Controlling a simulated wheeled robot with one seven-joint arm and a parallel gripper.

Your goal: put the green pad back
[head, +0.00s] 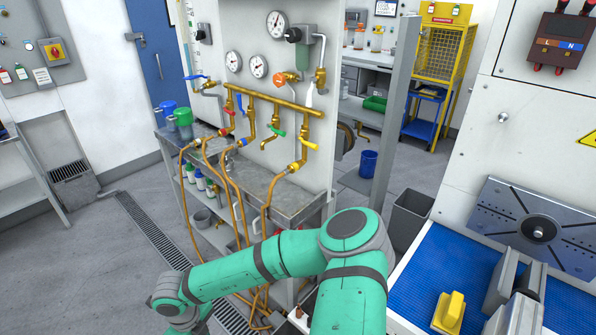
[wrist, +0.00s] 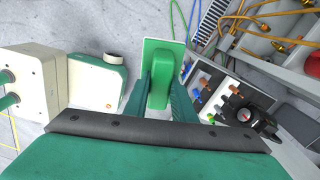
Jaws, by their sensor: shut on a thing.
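In the wrist view, the green pad (wrist: 158,58) is a flat green plate with a raised green grip block and a pale edge. My gripper (wrist: 160,88) is shut on the block, one finger on each side, and holds the pad out ahead of it. The floor shows behind the pad; I cannot tell its height. In the head view my gripper and the green pad are out of sight below the frame. A similar yellow pad (head: 449,311) stands on the blue mat (head: 425,270) at lower right.
In the head view, a bench with brass valves (head: 270,104) and hanging hoses (head: 190,215) stands behind my arm.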

